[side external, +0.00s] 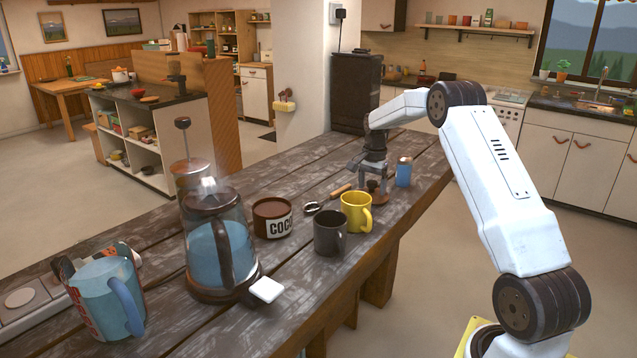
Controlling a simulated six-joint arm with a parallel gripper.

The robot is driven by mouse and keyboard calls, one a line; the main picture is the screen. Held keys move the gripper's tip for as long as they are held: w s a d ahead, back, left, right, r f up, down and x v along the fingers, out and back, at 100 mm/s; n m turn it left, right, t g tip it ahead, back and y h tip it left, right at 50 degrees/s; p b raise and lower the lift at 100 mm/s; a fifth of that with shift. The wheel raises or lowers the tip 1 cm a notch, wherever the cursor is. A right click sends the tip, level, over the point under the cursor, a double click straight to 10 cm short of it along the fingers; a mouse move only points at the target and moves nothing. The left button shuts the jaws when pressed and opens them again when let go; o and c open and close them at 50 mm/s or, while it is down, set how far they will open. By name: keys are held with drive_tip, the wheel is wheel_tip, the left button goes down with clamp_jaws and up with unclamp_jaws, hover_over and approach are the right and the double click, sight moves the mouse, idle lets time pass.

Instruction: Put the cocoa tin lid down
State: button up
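The cocoa tin (272,219) is brown with a white label and stands upright on the dark plank table. Its top looks open, with a dark brown inside and no lid on it. My gripper (373,190) points down low over the far part of the table, right of and beyond the tin. A small brown piece shows between its fingers; it may be the lid, but it is too small to tell. I cannot make out whether the fingers are closed on it or whether it touches the table.
A yellow mug (356,212) and a dark grey mug (330,235) stand between the tin and my gripper. A wooden-handled tool (342,190) lies left of the gripper, a blue bottle (404,172) right.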

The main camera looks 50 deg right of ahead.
sight(372, 182)
wheel_tip(372, 182, up, 12)
drive_tip(key=shift+r, duration=0.2)
idle(0.7)
